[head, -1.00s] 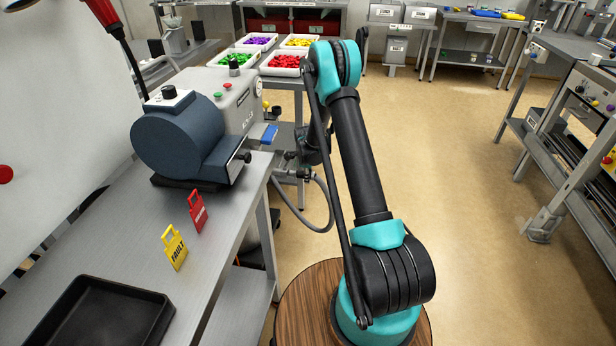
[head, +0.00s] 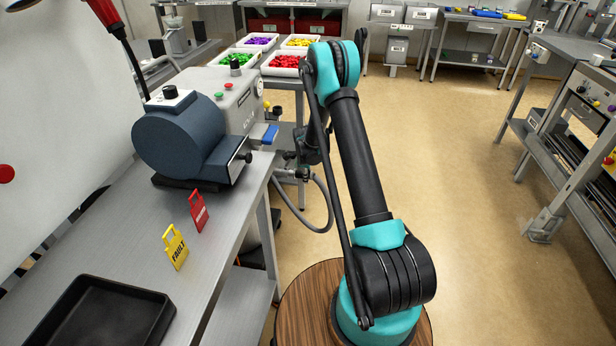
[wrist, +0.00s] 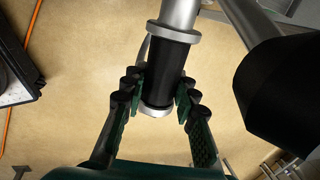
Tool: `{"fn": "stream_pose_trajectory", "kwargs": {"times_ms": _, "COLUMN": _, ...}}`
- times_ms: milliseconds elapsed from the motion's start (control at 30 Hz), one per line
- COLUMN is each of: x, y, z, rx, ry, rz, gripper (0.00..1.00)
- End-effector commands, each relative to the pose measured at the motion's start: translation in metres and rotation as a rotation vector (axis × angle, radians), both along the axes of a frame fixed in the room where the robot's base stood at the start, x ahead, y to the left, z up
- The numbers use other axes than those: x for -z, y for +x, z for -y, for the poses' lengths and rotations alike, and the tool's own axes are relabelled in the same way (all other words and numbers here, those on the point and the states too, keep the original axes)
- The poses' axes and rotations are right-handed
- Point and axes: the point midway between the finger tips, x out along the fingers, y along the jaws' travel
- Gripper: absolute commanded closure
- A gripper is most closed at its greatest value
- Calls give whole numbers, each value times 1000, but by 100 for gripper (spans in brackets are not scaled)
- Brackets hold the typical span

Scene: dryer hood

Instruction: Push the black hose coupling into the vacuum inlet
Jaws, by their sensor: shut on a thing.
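My gripper (wrist: 163,80) is shut on the black hose coupling (wrist: 166,66) in the wrist view, with a finger on each side of it. A pale ring (wrist: 155,111) shows at the coupling's near end. Its far end meets the flanged end of a grey metal pipe (wrist: 173,33), which looks like the vacuum inlet; I cannot tell how deep the coupling sits in it. In the head view, a grey hose (head: 328,205) loops below the gripper area beside the bench, and my arm partly hides the coupling and pipe there.
A blue-grey machine (head: 180,140) stands on the steel bench (head: 130,245), with yellow (head: 175,246) and red (head: 199,211) tags and a black tray (head: 100,315) nearer. Trays of coloured parts (head: 285,62) stand behind.

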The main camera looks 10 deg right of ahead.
Motion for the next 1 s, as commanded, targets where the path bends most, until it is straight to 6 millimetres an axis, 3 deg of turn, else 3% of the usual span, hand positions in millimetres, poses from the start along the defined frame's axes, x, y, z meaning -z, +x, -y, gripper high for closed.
{"fn": "stream_pose_trajectory", "kwargs": {"times_ms": 867, "x": 0, "y": 6, "z": -20, "rx": -2, "ry": 0, "rz": 0, "gripper": 100}}
{"fn": "stream_pose_trajectory", "kwargs": {"times_ms": 900, "x": 0, "y": 6, "z": -20, "rx": -1, "ry": 1, "rz": 0, "gripper": 68}}
{"fn": "stream_pose_trajectory", "kwargs": {"times_ms": 1000, "x": 0, "y": 6, "z": -20, "rx": -1, "ry": 1, "rz": 0, "gripper": 56}}
